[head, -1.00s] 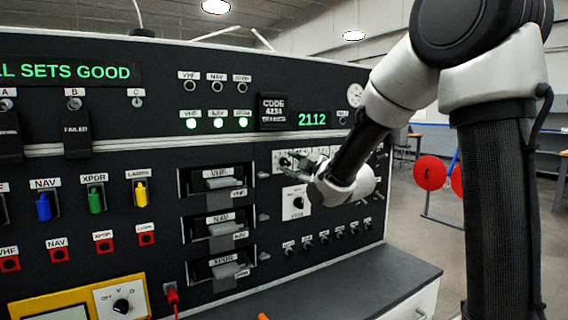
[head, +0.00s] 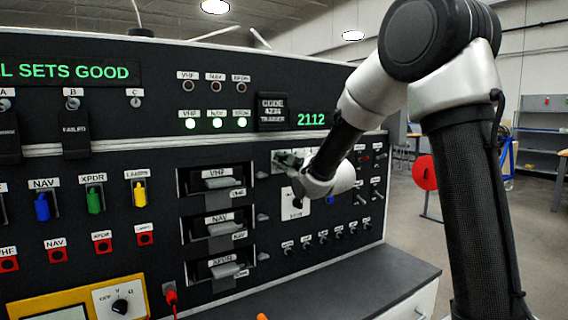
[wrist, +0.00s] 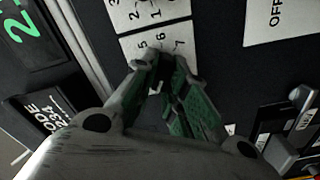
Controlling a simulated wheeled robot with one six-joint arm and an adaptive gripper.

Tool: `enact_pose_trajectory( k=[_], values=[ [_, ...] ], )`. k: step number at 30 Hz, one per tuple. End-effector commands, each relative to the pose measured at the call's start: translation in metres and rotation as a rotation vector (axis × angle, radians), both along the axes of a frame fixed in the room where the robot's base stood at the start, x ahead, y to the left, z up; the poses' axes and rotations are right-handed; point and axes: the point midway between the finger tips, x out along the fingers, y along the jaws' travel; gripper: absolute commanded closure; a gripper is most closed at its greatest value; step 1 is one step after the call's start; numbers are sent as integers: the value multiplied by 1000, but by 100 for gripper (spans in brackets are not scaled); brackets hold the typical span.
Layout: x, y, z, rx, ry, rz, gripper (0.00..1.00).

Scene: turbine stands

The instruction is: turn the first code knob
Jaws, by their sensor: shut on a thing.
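The first code knob sits on a white numbered plate (wrist: 138,45) at the left end of the dial row. My gripper (wrist: 163,72) is shut on this knob, and its fingers hide most of it. Digits 5, 6 and 7 show beside the fingertips in the wrist view. In the head view my gripper (head: 291,163) reaches the plate from the right. The green code display (head: 311,119) reads 2112. A placard (head: 272,111) left of it reads CODE 4234. A neighbouring numbered plate (wrist: 150,12) shows at the top of the wrist view.
A white selector plate (head: 296,207) is just below my gripper. Handled drawers labelled VHF (head: 222,184), NAV (head: 222,229) and XPDR (head: 224,271) stand to the left. A row of small knobs (head: 323,237) lies below. Open floor shows at the right.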

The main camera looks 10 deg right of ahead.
Motion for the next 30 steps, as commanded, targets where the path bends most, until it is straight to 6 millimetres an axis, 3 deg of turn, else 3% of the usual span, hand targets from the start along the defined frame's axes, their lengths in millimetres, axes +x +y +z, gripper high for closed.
enact_pose_trajectory(
  k=[14,30],
  values=[
    [0,-1,0,131,44,0,100],
    [1,-5,3,599,197,-2,100]
  ],
)
